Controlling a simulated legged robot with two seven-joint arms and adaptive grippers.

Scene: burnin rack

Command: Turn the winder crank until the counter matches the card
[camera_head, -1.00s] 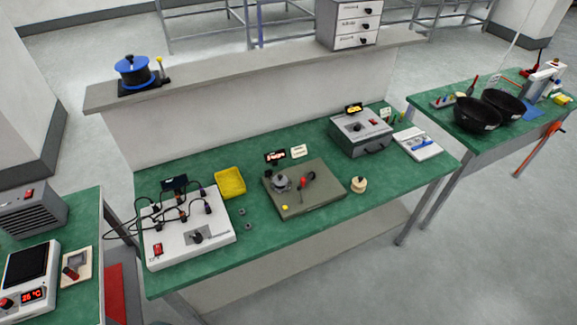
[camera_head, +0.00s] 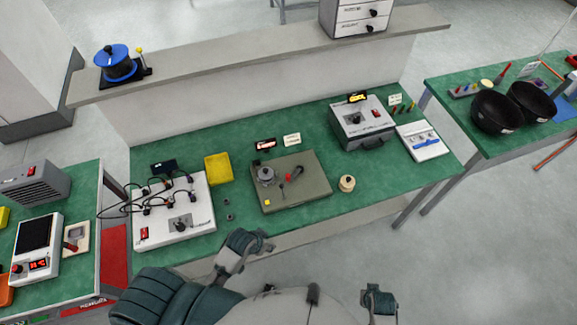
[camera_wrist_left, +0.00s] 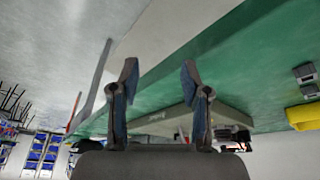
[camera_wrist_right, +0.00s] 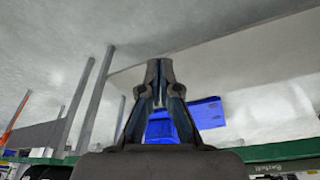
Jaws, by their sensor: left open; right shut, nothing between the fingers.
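The winder (camera_head: 315,190) is an olive-grey base on the green bench, with a grey spool part (camera_head: 266,176) and a crank with a red handle (camera_head: 296,174). The counter (camera_head: 265,145) is a small dark display with red digits, too small to read, behind the winder. The white card (camera_head: 292,140) stands to its right; its writing is unreadable. My left gripper (camera_wrist_left: 158,78) is open and empty; in the head view it is at the bench's front edge, in front of the winder. My right gripper (camera_wrist_right: 160,72) is shut and empty, off the front edge to the right.
A cream knob-like piece (camera_head: 347,184) stands right of the winder. A yellow tray (camera_head: 219,168) and a white cabled box (camera_head: 172,215) are to its left. A grey instrument (camera_head: 362,125) is at the back right. A raised shelf (camera_head: 240,58) runs behind.

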